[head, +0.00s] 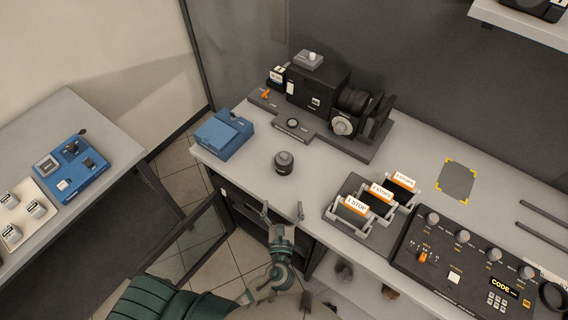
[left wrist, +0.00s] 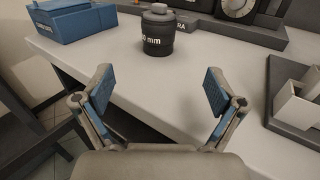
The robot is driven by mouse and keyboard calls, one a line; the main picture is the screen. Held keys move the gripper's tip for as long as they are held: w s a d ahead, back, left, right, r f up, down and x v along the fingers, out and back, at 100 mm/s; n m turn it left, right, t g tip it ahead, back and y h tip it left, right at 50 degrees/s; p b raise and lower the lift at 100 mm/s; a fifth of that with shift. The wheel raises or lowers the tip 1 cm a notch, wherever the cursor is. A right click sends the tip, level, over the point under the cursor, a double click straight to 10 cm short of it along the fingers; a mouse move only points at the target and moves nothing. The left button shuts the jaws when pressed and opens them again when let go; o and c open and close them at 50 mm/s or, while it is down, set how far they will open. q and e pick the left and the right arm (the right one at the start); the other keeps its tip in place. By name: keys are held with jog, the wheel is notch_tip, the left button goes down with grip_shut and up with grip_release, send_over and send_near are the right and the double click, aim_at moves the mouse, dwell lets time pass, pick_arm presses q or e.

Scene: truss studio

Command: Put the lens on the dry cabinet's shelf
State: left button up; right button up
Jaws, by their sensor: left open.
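The lens (head: 284,163) is a dark short cylinder with a grey cap, standing upright on the grey counter (head: 262,135). It also shows in the left wrist view (left wrist: 158,34), with white "mm" lettering on its side. My left gripper (head: 283,212) is open and empty at the counter's front edge, short of the lens. In the left wrist view its blue-padded fingers (left wrist: 160,94) are spread wide, with the lens beyond and between them. The dry cabinet (head: 245,222) is under the counter, its glass door (head: 190,245) swung open. The shelf inside is mostly hidden. My right gripper is not in view.
A blue box (head: 224,134) sits left of the lens. A camera rig (head: 325,100) on a dark base stands behind it. A filter rack (head: 372,207) and a control panel (head: 470,262) lie to the right. Counter around the lens is clear.

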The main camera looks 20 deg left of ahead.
aim_at(284, 169)
pick_arm(q)
jog(key=x, duration=1.6)
jog(key=shift+w, duration=0.1)
jog(key=shift+c, duration=0.3)
jog(key=c, duration=1.6)
jog(key=shift+r, duration=0.1)
grip_shut()
